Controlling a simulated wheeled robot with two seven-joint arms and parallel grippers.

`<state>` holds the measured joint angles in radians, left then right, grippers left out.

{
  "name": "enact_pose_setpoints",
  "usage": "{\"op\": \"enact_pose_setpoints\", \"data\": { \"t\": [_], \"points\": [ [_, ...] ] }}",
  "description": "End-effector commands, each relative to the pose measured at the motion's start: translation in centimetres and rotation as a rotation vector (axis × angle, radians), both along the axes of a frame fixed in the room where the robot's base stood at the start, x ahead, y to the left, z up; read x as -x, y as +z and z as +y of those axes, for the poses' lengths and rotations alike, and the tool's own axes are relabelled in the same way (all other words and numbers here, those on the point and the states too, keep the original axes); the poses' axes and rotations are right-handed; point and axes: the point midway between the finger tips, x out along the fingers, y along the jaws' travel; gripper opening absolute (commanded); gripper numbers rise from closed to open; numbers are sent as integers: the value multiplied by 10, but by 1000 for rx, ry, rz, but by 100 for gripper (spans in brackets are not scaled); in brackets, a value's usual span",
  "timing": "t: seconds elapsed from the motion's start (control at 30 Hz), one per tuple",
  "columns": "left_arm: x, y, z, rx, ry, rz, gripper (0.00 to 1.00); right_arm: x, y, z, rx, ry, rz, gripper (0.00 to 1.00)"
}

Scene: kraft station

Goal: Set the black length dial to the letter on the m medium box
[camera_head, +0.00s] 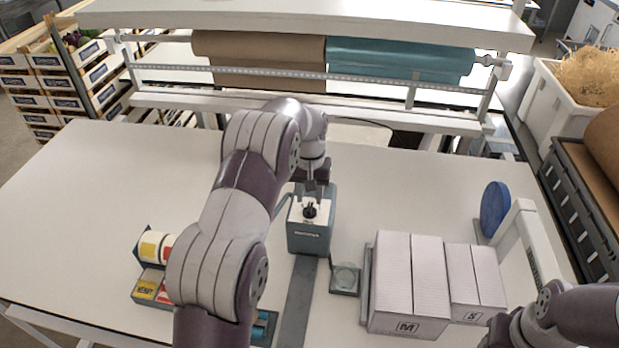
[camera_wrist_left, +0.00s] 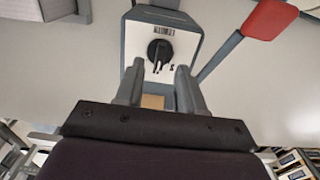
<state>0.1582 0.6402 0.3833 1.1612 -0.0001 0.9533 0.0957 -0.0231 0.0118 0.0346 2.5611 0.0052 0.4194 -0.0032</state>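The black length dial (camera_head: 310,210) sits on the white top of a grey-green dispenser (camera_head: 309,240). In the left wrist view the dial (camera_wrist_left: 160,50) is round and dark with a raised bar; small letters arc above it, too small to read surely. My left gripper (camera_head: 312,188) is at the dispenser's far side, close to the dial. The medium box (camera_head: 407,328) is white and marked M.
A smaller box marked S (camera_head: 473,316) stands right of the M box. A label tray (camera_head: 151,288) lies left, partly hidden by my left arm. A blue disc (camera_head: 494,209) stands right. The table's left side is clear.

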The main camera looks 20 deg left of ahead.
Motion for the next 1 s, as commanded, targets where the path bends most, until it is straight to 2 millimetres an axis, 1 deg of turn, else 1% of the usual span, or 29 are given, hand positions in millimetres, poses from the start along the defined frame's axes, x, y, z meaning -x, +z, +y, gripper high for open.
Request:
{"op": "enact_pose_setpoints", "data": {
  "t": [0.03, 0.07, 0.1, 0.2, 0.33, 0.4, 0.5, 1.0],
  "points": [
    [0, 21, 0, 1, 0, 2, 38, -1, 16, 0, 0, 0, -3, 43],
    [0, 29, 0, 0, 0, 1, 38, -1, 20, 0, 0, 0, -4, 43],
    [1, 42, 0, 1, 0, 3, 38, -1, 32, 0, 0, 0, -4, 43],
    [1, 65, 0, 1, 0, 4, 38, -1, 50, 0, 0, 0, -4, 43],
    [1, 85, 0, 1, 0, 4, 38, -1, 67, 0, 0, 0, -4, 43],
    [1, 91, 0, 1, 0, 4, 38, -1, 72, 0, 0, 0, -4, 43],
    [1, 95, 0, 1, 0, 3, 38, -1, 76, 0, 0, 0, -4, 43],
    [1, 95, 0, 1, 0, 2, 38, -1, 75, 0, 0, 0, -3, 43]
  ]
}}
